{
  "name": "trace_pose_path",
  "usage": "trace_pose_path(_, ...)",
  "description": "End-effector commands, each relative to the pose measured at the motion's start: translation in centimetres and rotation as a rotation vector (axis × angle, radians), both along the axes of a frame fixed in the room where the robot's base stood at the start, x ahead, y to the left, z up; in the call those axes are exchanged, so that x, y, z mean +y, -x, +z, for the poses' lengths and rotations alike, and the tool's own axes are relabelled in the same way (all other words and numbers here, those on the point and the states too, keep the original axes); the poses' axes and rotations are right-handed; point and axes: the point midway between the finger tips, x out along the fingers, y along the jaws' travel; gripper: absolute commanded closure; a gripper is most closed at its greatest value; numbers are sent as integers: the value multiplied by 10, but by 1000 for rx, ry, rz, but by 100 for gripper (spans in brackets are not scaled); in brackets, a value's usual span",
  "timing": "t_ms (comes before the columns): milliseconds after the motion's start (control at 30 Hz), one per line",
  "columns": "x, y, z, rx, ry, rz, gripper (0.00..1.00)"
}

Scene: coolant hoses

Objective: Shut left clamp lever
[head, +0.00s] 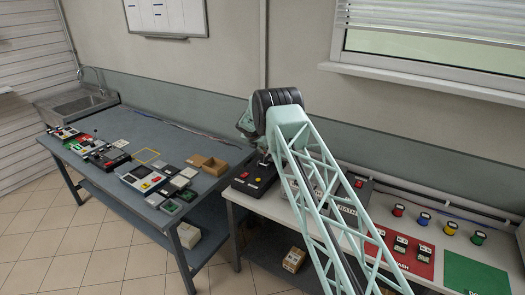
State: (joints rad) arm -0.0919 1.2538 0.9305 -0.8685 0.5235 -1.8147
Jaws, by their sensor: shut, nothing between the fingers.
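My gripper (264,157) is small and dark in the head view, below the black joint of my arm. It is shut and holds nothing. It hangs just above the back of a black box (252,187) with yellow and red buttons, at the left end of the white-topped bench. My arm's green lattice link hides part of the bench to the right. I cannot make out the left clamp lever for certain, nor whether my gripper touches anything.
The white bench (458,238) also bears coloured round fittings (424,219), a red panel (405,252) and a green panel (472,276). A blue-grey table (190,132) at left holds several small devices and a brown box (208,163). A wall runs behind both.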

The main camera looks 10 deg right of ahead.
Motion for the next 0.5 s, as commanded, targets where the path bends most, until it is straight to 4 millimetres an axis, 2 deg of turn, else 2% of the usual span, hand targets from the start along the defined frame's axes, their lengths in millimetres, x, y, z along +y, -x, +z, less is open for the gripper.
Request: trace_pose_path(500,-3,-5,0,0,1,1,100)
